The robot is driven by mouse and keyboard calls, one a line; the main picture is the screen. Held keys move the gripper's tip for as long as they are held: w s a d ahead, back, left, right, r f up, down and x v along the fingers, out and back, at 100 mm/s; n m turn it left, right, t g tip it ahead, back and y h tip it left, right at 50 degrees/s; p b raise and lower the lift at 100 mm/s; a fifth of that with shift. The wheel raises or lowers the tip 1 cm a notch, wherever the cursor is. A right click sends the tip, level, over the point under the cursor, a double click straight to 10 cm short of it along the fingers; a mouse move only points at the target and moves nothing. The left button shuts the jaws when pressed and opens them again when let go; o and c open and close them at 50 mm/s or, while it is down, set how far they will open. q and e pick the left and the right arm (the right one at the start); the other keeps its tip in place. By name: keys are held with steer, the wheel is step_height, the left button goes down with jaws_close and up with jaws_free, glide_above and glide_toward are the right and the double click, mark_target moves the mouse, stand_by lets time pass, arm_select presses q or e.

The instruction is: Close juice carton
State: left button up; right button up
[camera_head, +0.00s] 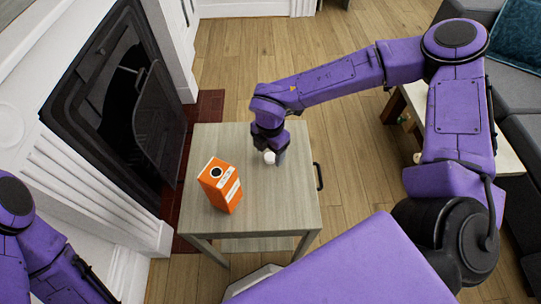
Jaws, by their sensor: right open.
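An orange juice carton (221,187) with a white label stands upright on the small grey wooden table. Its top shows a dark round opening with a pale rim, and no cap shows on it. My right gripper (270,158) points down over the table, to the right of and behind the carton, apart from it. It is open. A small white round thing (269,157), perhaps the cap, is at its fingertips; I cannot tell whether it touches the fingers. My left arm shows at the lower left, but its gripper is out of view.
The table (285,205) has a black handle (319,176) on its right side and is bare around the carton. A dark fireplace with an open door (158,125) is on the left. A low table (510,150) and grey sofa (518,105) are on the right.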

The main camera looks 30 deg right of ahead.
steer(key=shift+f, duration=0.6)
steer(key=c, duration=1.1)
